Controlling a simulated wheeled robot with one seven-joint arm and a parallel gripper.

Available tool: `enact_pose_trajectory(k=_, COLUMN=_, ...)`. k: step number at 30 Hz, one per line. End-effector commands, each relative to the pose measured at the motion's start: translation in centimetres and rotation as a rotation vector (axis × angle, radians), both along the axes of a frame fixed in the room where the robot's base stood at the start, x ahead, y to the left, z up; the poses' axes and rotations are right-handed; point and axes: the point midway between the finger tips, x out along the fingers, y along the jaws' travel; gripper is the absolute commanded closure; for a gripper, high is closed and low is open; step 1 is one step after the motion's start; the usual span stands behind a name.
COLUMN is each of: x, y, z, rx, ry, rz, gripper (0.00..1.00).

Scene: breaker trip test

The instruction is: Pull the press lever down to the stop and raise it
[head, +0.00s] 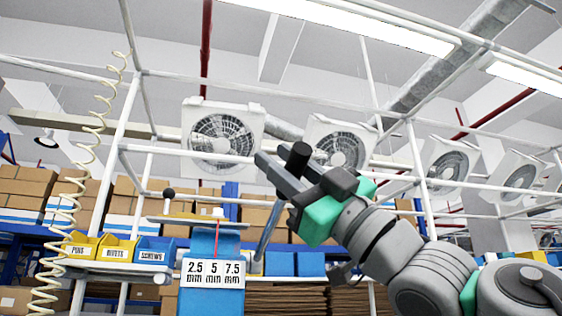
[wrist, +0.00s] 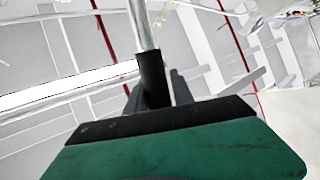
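The press lever is a metal rod (head: 268,238) that rises at a slant beside the blue press body (head: 226,243) and ends in a black cylindrical grip (head: 298,158). My gripper (head: 266,162) is at this grip, high above the press. In the wrist view the black grip (wrist: 153,80) stands between the two dark fingers (wrist: 156,88), close against them, and hides part of both. The fingers appear shut on it. The metal rod also shows in the wrist view (wrist: 138,24).
A black ball knob (head: 168,193) stands on a thin rod left of the press. Yellow and blue bins (head: 118,249) for pins, rivets and screws sit at the left. White frame bars (head: 120,135) and a coiled hose (head: 72,200) stand around; shelves of boxes are behind.

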Motion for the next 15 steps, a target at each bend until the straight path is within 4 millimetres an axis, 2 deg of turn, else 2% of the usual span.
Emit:
enact_pose_trajectory(k=1, x=0.06, y=0.08, z=-0.23, rx=-0.002, ry=0.003, rz=0.002, gripper=0.7)
enact_pose_trajectory(k=7, x=0.06, y=0.04, z=-0.17, rx=-0.002, ry=0.003, rz=0.002, gripper=0.54)
enact_pose_trajectory(k=15, x=0.01, y=-0.11, z=-0.28, rx=0.0, ry=0.002, rz=0.0, gripper=0.53)
